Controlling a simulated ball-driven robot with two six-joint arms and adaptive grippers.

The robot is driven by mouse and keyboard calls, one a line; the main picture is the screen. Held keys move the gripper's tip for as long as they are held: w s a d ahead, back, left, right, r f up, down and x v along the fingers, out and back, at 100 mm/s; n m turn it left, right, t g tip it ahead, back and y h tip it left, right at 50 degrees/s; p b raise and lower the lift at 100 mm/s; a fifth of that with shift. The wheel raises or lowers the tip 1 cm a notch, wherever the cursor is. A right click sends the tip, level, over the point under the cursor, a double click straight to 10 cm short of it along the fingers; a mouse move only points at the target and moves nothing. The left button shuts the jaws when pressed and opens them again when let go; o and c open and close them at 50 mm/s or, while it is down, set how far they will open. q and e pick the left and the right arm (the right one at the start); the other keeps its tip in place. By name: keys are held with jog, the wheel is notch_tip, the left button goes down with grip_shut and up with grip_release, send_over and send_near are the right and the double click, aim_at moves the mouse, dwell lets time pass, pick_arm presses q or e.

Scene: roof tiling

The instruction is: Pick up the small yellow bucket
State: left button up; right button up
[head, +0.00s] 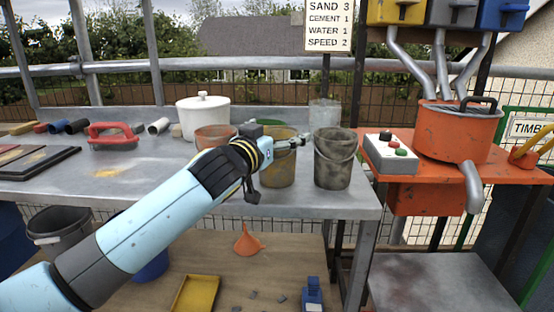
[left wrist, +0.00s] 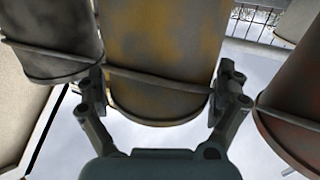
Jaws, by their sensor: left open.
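The small yellow bucket (head: 283,170), stained and worn, stands on the grey bench near its front edge. It stands between a terracotta bucket (head: 213,137) on the left and a dark grey bucket (head: 334,160) on the right. My left gripper (head: 273,162) is open at the yellow bucket, and my arm hides part of its left side. In the left wrist view the yellow bucket (left wrist: 160,45) fills the space between the spread fingers of the left gripper (left wrist: 160,95). I cannot tell whether the fingers touch it. My right gripper is not in view.
A white lidded pot (head: 202,117) and a clear container (head: 324,114) stand behind. A red-handled float (head: 112,135) lies on the left of the bench. A control box (head: 390,154) and an orange mixer (head: 458,130) are on the right. The neighbouring buckets leave little side room.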

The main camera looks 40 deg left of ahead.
pick_arm(q)
jog(key=c, duration=1.1)
